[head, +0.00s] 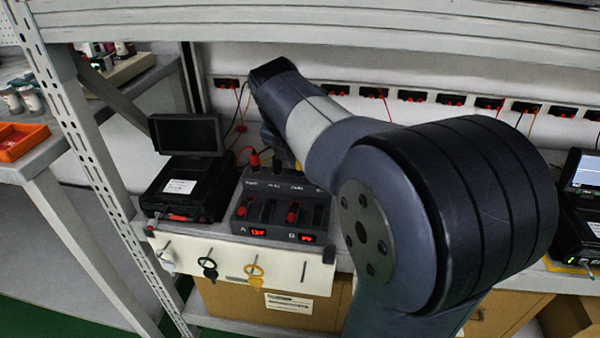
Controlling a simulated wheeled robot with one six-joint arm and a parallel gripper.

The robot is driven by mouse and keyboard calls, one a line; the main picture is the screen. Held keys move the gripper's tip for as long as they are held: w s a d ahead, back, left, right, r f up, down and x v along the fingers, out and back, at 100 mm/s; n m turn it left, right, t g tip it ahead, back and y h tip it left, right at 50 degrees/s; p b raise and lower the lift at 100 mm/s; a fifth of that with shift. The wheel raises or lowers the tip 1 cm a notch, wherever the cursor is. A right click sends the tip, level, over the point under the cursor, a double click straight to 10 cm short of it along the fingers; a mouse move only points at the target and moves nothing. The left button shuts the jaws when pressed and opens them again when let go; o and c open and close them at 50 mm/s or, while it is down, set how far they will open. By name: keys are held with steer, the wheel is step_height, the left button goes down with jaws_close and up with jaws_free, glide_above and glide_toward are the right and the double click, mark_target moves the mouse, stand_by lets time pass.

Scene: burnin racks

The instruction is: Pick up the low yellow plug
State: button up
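A yellow ring-shaped piece with a short tail (254,271) hangs low on the front of a white panel (305,277); I cannot tell if it is a plug. A small bit of yellow (297,165) shows at the top of the dark control box (262,226), beside my arm and partly hidden by it. A red plug (254,159) stands upright at the back of that box. Dark parts at the far end of my arm (272,140) show above the box's back edge. The fingertips are not clear, and I cannot see whether they hold anything.
A black case with a raised screen (186,135) stands left of the control box. A black ring (208,268) hangs beside the yellow one. Red and black sockets (372,92) line the back wall. A slotted rack post (85,150) rises at left. An orange bin (20,142) sits far left.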

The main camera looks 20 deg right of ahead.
steer(key=shift+w+d+f, duration=0.1)
steer(key=shift+d+f, duration=0.05)
steer(key=shift+f, duration=0.25)
steer(key=c, duration=0.6)
steer(key=shift+r, duration=0.1)
steer(key=shift+r+p, duration=0.7)
steer(key=shift+r, duration=0.1)
step_height(320, 180, up, 2)
steer(key=shift+r+p, duration=0.1)
steer(key=shift+p, duration=0.6)
steer(key=s+a+p, duration=0.1)
steer(key=s+a, duration=0.2)
steer(key=a, duration=0.1)
steer(key=s+a+p, duration=0.1)
steer(key=s+a, duration=0.3)
steer(key=a, duration=0.1)
steer(key=s+a+p, duration=0.1)
steer(key=s+a, duration=0.3)
steer(key=a, duration=0.1)
steer(key=shift+a+f+p, duration=0.15)
steer(key=shift+f+p, duration=0.05)
steer(key=shift+p, duration=0.1)
